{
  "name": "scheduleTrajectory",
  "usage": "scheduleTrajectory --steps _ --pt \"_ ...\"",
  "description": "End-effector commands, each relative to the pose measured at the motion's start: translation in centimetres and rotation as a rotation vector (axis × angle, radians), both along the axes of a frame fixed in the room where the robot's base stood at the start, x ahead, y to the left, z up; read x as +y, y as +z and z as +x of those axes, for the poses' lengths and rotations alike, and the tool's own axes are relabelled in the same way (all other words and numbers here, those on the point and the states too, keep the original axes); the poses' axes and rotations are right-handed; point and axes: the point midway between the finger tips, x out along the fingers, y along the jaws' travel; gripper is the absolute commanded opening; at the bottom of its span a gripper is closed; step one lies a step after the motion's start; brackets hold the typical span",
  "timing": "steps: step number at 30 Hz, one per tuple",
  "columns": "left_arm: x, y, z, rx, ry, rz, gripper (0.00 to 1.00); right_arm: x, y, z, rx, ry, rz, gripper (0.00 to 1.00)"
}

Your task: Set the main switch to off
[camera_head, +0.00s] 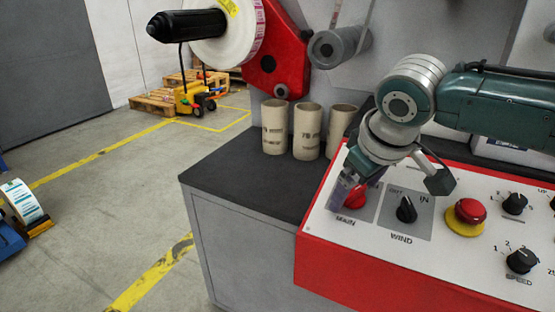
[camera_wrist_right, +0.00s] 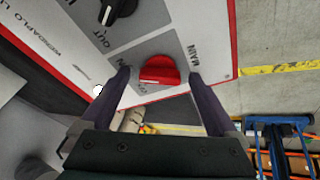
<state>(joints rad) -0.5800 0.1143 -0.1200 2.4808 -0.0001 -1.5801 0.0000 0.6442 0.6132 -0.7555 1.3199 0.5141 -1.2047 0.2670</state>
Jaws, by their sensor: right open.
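The main switch is a red rotary knob (camera_head: 356,197) on a grey plate marked MAIN, at the left end of the red-framed control panel (camera_head: 330,243). My right gripper (camera_head: 345,190) is at the knob and partly covers it in the head view. In the right wrist view the red knob (camera_wrist_right: 159,70) shows between the two dark fingers of my right gripper (camera_wrist_right: 160,75), with a visible gap on each side. The gripper is open and holds nothing. The gripper hides part of the knob's markings. My left gripper is not in view.
The black WIND knob (camera_head: 406,210) is just right of the main switch. A red emergency button (camera_head: 467,213) on yellow and black dials (camera_head: 521,261) lie further right.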

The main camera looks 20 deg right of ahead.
Motion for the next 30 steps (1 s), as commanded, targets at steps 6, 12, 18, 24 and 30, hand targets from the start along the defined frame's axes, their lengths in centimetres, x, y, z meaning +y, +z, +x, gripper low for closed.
scheduleTrajectory --steps 6,12,18,24,30 --pt "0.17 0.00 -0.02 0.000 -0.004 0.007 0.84 0.01 0.02 0.02 -0.001 0.000 0.000 0.95" --pt "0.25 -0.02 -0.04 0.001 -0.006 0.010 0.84 0.01 0.03 0.01 0.000 0.000 0.000 0.72" --pt "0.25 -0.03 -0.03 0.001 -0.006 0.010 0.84 0.00 0.03 0.01 0.000 0.000 0.000 0.50" --pt "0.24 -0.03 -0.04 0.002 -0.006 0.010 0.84 0.00 0.02 0.00 0.000 0.000 0.000 0.28" --pt "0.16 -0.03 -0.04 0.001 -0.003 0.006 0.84 0.00 0.02 0.00 0.000 0.000 0.000 0.09"
